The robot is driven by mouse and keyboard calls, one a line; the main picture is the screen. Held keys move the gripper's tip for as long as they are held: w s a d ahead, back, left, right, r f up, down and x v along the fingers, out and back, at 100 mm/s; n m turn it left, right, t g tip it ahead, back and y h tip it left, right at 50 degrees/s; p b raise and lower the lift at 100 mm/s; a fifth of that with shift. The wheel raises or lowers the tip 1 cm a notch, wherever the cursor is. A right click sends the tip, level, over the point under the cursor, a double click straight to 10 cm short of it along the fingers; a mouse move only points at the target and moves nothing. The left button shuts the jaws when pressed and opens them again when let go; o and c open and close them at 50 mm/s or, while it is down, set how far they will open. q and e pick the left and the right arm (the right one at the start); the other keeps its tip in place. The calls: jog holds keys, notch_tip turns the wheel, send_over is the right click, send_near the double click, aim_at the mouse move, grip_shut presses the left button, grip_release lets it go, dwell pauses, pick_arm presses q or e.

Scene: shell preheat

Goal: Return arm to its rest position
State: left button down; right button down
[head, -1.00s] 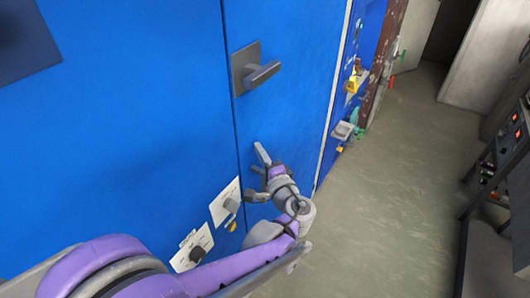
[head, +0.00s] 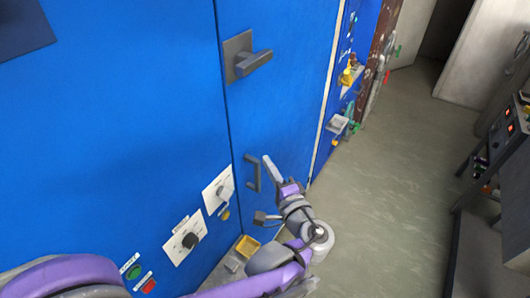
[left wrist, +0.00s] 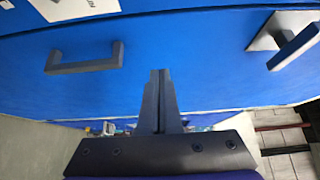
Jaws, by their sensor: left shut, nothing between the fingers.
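My left gripper (head: 268,164) is in front of the blue door (head: 290,80), its arm coming in from the lower left. In the left wrist view, its two fingers (left wrist: 159,100) are together with nothing between them. A dark U-shaped handle (head: 252,172) is just left of the gripper, with a small gap visible; it also shows in the left wrist view (left wrist: 85,58). A grey lever handle (head: 248,60) is higher on the door and at the right of the left wrist view (left wrist: 292,42). My right gripper is not in view.
White panels with knobs (head: 184,239) and green (head: 134,272) and red buttons are on the blue front. A yellow box (head: 247,246) is near my forearm. A dark rack (head: 505,135) stands at the right. Open floor (head: 400,180) lies between.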

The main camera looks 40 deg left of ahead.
pick_arm(q)
jog(key=s+d+f+n+g+h, duration=0.15)
jog(key=s+f+g+h, duration=0.25)
jog(key=s+f+h, duration=0.5)
jog(key=s+d+f+n+h, duration=0.4)
jog(key=d+f+n+h, duration=0.1)
jog(key=d, duration=0.4)
jog(key=shift+d+f+h, duration=0.35)
jog(key=shift+f+h, duration=0.25)
